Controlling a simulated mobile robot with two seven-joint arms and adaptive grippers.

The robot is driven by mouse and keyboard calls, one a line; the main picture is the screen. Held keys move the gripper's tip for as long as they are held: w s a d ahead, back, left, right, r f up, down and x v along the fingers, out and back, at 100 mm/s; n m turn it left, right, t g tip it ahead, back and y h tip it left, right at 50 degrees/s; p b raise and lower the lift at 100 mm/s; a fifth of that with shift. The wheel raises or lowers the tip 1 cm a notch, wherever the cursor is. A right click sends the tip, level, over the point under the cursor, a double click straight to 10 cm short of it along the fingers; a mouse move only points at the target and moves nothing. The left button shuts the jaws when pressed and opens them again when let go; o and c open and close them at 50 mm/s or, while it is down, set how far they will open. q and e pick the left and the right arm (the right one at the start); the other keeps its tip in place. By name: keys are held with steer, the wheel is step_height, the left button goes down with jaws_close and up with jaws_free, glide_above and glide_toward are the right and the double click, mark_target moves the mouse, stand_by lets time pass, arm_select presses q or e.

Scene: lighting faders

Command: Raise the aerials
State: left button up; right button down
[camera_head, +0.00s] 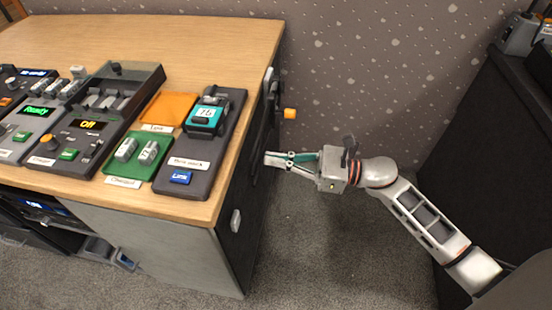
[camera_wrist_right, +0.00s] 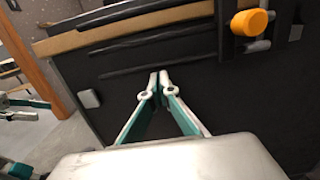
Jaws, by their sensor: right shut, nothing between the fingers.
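Several thin dark rods, perhaps the aerials, lie along the black side panel (camera_wrist_right: 215,105) of the desk in the right wrist view; one long rod (camera_wrist_right: 150,66) is just above my fingertips. My right gripper (camera_head: 268,158) is shut and empty beside this panel, and its tips also show in the right wrist view (camera_wrist_right: 160,77). I cannot tell whether the tips touch the panel. Teal and pale fingers, apparently my left gripper (camera_wrist_right: 25,108), show small at the left edge of the right wrist view. The head view does not show that gripper.
An orange knob (camera_head: 289,113) sticks out from the panel beyond my right gripper. The desk top (camera_head: 200,40) carries consoles, a fader box (camera_head: 105,100) and a device with a teal screen (camera_head: 205,116). Carpet (camera_head: 330,240) is clear below; a dark cabinet (camera_head: 500,130) stands right.

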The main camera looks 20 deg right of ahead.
step_height(320, 180, up, 19)
steer(key=w+d+m+p, duration=0.2)
steer(key=m+p, duration=0.8)
steer(key=p, duration=0.3)
arm_select(q)
steer(key=s+a+f+m+g+y+p, duration=0.1)
steer(key=s+a+y, duration=0.1)
steer(key=a, duration=0.5)
steer(key=shift+s+a, duration=0.2)
steer(key=shift+s, duration=0.2)
arm_select(e)
steer(key=w+d+r+m+h, duration=0.1)
steer(key=w+d+r+m, duration=0.6)
steer(key=w, duration=0.4)
steer(key=shift+r+m, duration=0.55)
steer(key=shift+m, duration=0.55)
